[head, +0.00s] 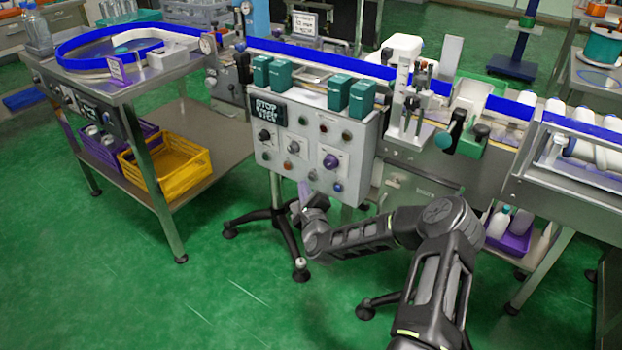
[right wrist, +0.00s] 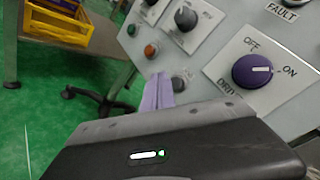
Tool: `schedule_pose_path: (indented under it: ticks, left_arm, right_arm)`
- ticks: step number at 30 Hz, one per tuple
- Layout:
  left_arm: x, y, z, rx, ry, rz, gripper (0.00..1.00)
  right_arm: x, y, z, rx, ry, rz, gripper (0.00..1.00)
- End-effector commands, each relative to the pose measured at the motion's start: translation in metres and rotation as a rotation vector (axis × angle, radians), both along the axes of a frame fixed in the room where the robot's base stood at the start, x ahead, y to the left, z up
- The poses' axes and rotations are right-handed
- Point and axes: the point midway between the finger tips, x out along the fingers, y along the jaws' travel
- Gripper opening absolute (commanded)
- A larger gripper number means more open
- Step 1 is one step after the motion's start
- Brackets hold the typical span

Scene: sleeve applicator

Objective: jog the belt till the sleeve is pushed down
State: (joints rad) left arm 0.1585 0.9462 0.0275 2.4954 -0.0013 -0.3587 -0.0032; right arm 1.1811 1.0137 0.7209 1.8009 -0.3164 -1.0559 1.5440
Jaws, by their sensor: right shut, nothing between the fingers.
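The control panel (head: 310,140) stands in front of the conveyor, with several knobs and buttons. Its purple knob (head: 331,161) shows large in the right wrist view (right wrist: 253,70), its white mark toward ON. My right gripper (head: 304,190) is shut and empty at the panel's lower edge; its lilac fingertips (right wrist: 158,92) are beside a small grey button (right wrist: 181,84) whose label I cannot read. I cannot tell whether they touch it. The belt runs behind the panel along a blue rail (head: 300,54). A white upright fixture (head: 401,95) stands at the belt; I cannot make out a sleeve. My left gripper is out of view.
Several teal containers (head: 339,92) stand along the panel's top. A steel table (head: 150,85) at left holds a yellow crate (head: 165,165) on its lower shelf. The panel's black stand legs (head: 245,217) spread over the green floor. The floor at front left is clear.

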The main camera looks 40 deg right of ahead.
Motion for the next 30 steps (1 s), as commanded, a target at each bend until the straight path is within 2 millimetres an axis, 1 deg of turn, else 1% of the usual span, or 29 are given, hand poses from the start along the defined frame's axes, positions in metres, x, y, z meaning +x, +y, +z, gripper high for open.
schedule_pose_path:
  ticks: [1,9,13,30]
  left_arm:
    - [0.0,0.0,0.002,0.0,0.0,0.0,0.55]
    - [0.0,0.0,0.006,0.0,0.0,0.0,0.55]
    - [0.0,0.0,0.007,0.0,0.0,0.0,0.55]
    - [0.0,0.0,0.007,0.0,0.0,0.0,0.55]
  right_arm:
    - [-0.001,0.005,0.0,0.002,0.001,0.003,0.0]
    - [-0.009,0.031,0.0,0.002,0.001,0.001,0.0]
    - [-0.012,0.039,0.0,0.0,0.001,0.001,0.0]
    - [-0.012,0.041,0.0,0.001,0.001,0.0,0.0]
